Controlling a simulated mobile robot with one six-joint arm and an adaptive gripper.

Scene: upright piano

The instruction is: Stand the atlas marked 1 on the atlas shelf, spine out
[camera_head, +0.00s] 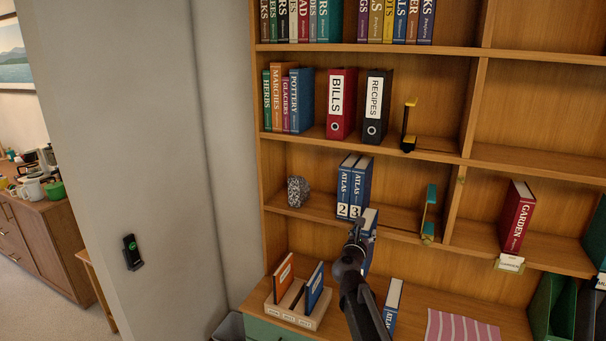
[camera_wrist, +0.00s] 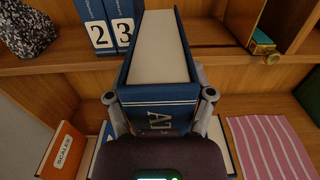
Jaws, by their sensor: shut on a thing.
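My gripper (camera_head: 357,243) is shut on a blue atlas (camera_head: 368,221), and it also shows in the wrist view (camera_wrist: 160,97). The wrist view shows the held atlas (camera_wrist: 158,95) with its lettered spine toward me and its pale page block on top; its number is hidden. It is in front of the atlas shelf (camera_head: 395,215), right of and lower than the standing atlases. Atlas 2 (camera_head: 345,190) and atlas 3 (camera_head: 359,192) stand upright side by side there, spines out. Another blue atlas (camera_head: 393,301) stands on the desk below, its number hidden.
A speckled stone (camera_head: 297,191) sits left of the standing atlases. A teal and gold bookend (camera_head: 429,212) stands to their right, with a gap between. An upright divider (camera_head: 458,200) lies beyond it. A slotted box (camera_head: 300,312) and striped cloth (camera_head: 460,326) are on the desk.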

